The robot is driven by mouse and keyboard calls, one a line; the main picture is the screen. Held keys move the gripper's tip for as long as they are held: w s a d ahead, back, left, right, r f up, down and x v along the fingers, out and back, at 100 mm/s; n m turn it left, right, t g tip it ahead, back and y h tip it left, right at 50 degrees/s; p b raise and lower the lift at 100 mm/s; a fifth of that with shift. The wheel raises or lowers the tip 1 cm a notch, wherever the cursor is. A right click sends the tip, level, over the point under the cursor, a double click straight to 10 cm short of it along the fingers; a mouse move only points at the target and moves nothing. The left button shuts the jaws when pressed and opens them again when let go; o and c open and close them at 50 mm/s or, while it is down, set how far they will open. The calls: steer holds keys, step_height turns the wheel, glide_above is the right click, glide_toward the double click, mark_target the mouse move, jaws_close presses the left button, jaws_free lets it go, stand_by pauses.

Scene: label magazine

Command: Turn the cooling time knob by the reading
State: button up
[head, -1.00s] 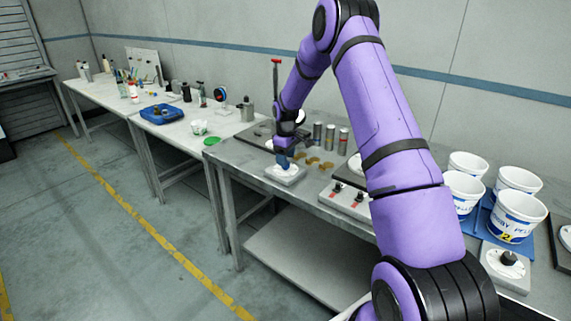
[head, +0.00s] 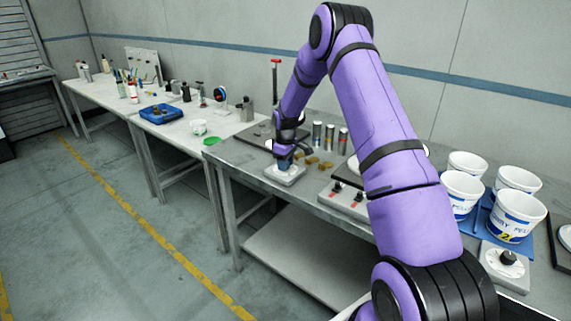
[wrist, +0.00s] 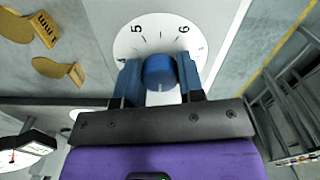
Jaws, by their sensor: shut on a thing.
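The cooling time knob is a blue round knob (wrist: 159,72) on a white dial (wrist: 160,32) with black tick marks and the numbers 5 and 6 visible. My gripper (wrist: 159,80) has its two blue fingers on either side of the knob and is shut on it. In the head view my gripper (head: 284,161) points down onto the dial's pale base (head: 284,176) near the bench's front edge. A dial gauge with a red needle (wrist: 14,157) shows partly at the lower left of the wrist view; its reading is too small to tell.
Tan tags (wrist: 47,67) lie beside the dial. Several metal cylinders (head: 330,135) stand behind it. A box with red switches (head: 345,197) is to the right, then white buckets (head: 517,215) on blue trays. A tall red-topped post (head: 276,85) stands behind my gripper.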

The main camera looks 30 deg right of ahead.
steer(key=m, duration=0.6)
steer(key=shift+m, duration=0.3)
steer(key=m, duration=1)
steer(key=shift+a+m, duration=0.1)
steer(key=shift+m, duration=0.3)
steer(key=m, duration=0.6)
steer(key=shift+m, duration=0.3)
steer(key=o, duration=0.9)
steer(key=shift+r, duration=0.1)
